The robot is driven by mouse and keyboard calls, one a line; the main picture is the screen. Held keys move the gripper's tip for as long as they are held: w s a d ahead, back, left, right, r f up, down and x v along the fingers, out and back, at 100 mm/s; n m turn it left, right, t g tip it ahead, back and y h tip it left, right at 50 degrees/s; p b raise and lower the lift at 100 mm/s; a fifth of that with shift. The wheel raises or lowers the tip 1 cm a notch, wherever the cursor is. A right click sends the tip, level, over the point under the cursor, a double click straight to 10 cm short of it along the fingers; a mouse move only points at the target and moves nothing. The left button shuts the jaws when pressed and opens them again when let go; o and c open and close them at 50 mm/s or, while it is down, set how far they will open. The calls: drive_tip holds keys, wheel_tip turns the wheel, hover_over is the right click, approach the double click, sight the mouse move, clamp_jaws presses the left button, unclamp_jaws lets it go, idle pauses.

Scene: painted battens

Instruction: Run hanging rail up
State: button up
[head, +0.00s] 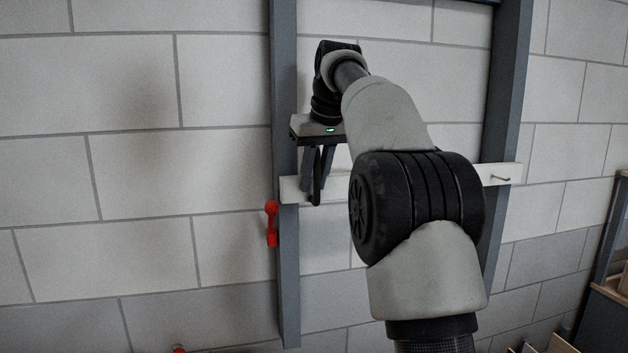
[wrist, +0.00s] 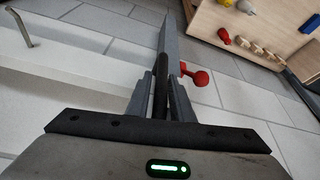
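The white hanging rail (head: 500,174) lies level across two upright grey posts, with a small metal peg near its right end. Its pale face also shows at the left in the wrist view (wrist: 75,80), with a bent peg. A black handle (head: 317,190) stands at the rail's left part. My gripper (head: 318,178) is at this handle, pointing down, with one finger on each side. In the wrist view the black handle (wrist: 160,85) shows between the two fingers; whether they press on it is unclear. My arm hides the rail's middle.
A red lever (head: 272,224) sits on the left side of the left post (head: 287,290). A wooden board (wrist: 265,25) with coloured pegs shows in the wrist view. The block wall left of the posts is bare.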

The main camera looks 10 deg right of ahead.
sight(318, 155)
drive_tip(key=shift+v, duration=2.55)
drive_tip(key=s+d, duration=0.2)
drive_tip(key=s, duration=0.9)
drive_tip(key=shift+s+d, duration=0.25)
drive_tip(key=shift+s, duration=0.1)
drive_tip(key=shift+f, duration=0.1)
drive_tip(key=shift+s, duration=0.1)
